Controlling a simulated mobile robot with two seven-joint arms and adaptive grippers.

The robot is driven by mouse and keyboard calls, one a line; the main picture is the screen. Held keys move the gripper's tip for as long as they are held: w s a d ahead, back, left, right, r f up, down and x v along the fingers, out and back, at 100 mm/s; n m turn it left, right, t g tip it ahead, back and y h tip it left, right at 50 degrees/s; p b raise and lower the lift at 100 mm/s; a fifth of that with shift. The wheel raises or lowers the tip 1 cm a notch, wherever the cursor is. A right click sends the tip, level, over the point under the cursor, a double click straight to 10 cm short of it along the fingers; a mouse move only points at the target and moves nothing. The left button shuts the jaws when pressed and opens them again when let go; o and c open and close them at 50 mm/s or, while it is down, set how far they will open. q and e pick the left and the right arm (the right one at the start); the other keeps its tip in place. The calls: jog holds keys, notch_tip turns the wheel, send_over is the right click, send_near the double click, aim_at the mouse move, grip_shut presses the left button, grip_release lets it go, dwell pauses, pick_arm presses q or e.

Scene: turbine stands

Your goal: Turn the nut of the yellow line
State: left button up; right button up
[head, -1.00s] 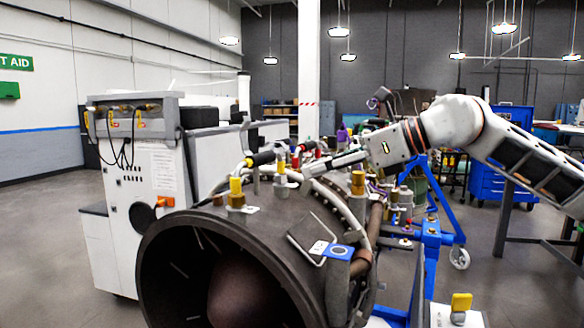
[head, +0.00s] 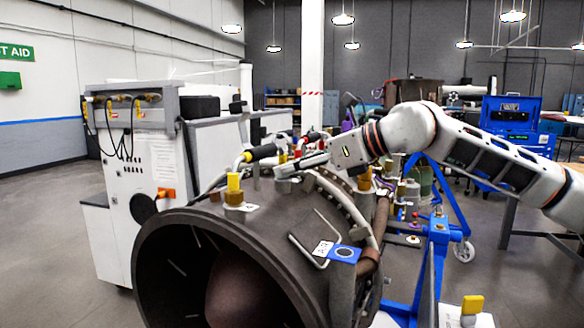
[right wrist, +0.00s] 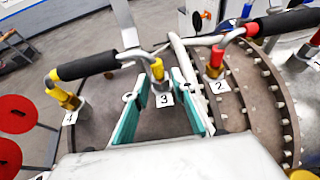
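The yellow line shows in the right wrist view as a bent metal pipe with a black sleeve (right wrist: 84,66). One end has a yellow fitting (right wrist: 64,95) by label 4; the other bends down to a yellow nut (right wrist: 157,69) by label 3. My right gripper (right wrist: 160,78) is open, its teal-padded fingers either side of the fitting at label 3, the nut near the fingertips. I cannot tell whether they touch. In the head view the right gripper (head: 298,165) reaches in from the right, low over the turbine casing (head: 275,215). My left gripper is not in view.
A red-banded line (right wrist: 215,58) with a black sleeve stands close right, by label 2. A yellow-topped fitting (head: 234,184) stands on the casing nearer the camera. A white control cabinet (head: 140,185) is to the left, and a blue stand (head: 440,235) to the right.

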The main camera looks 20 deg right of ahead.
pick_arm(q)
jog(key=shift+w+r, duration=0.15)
pick_arm(e)
jog(key=shift+w, duration=0.1)
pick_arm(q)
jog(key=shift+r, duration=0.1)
pick_arm(e)
grip_shut()
jog(key=shift+f, duration=0.1)
